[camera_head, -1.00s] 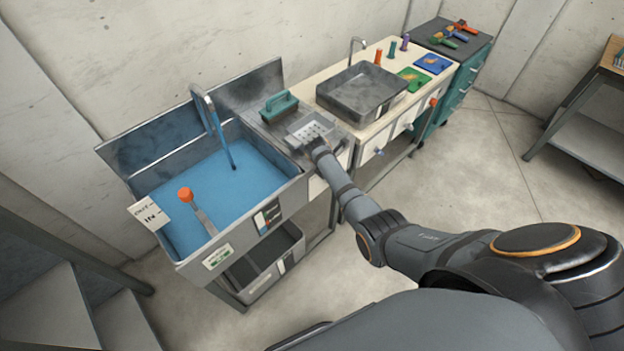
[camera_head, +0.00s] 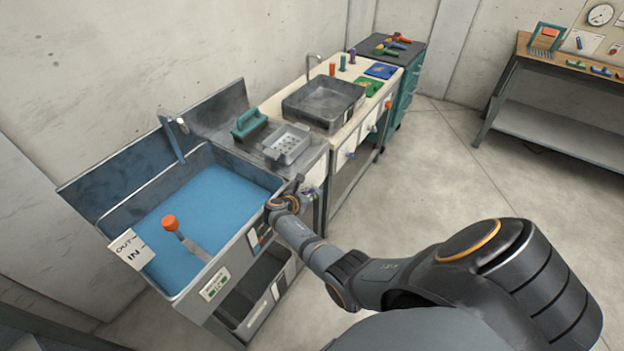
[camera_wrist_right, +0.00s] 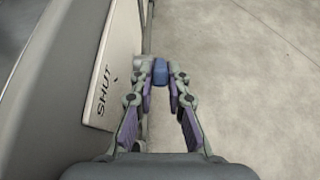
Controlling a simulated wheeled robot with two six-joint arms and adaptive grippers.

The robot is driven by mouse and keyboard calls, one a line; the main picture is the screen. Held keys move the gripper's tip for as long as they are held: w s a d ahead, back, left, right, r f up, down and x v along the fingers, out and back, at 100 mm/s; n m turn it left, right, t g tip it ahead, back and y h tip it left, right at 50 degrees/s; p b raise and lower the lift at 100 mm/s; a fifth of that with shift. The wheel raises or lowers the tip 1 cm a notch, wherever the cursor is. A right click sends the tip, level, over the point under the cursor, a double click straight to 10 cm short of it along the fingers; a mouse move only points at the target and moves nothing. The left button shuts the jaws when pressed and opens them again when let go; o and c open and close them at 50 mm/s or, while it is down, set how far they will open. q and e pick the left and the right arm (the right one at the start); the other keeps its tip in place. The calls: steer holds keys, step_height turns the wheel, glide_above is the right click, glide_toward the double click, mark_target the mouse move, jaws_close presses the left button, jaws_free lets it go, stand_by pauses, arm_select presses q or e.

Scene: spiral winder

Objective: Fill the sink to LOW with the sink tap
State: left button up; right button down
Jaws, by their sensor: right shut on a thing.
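The sink (camera_head: 230,265) stands at the left with blue water (camera_head: 215,205) across its basin. The sink tap (camera_head: 172,138) rises at its back; I see no stream falling from it. A marked gauge panel (camera_head: 259,236) is on the sink's front; its marks are too small to read. My right gripper (camera_head: 297,184) is at the sink's right front corner. In the right wrist view my right gripper (camera_wrist_right: 160,88) is shut on a small blue handle (camera_wrist_right: 160,70), beside a white plate (camera_wrist_right: 115,75) reading SHUT. My left gripper is not in view.
An orange-knobbed lever (camera_head: 170,223) stands in the sink beside an IN/OUT sign (camera_head: 131,250). A green-handled block (camera_head: 248,123) and grey perforated tray (camera_head: 287,145) sit right of the sink. A second basin (camera_head: 323,103) stands beyond. The floor at right is open.

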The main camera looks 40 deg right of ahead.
stand_by(0.4)
steer(key=c, duration=1.6)
jaws_free()
steer(key=v, duration=0.7)
steer(key=shift+a, duration=0.3)
steer(key=shift+s, duration=0.1)
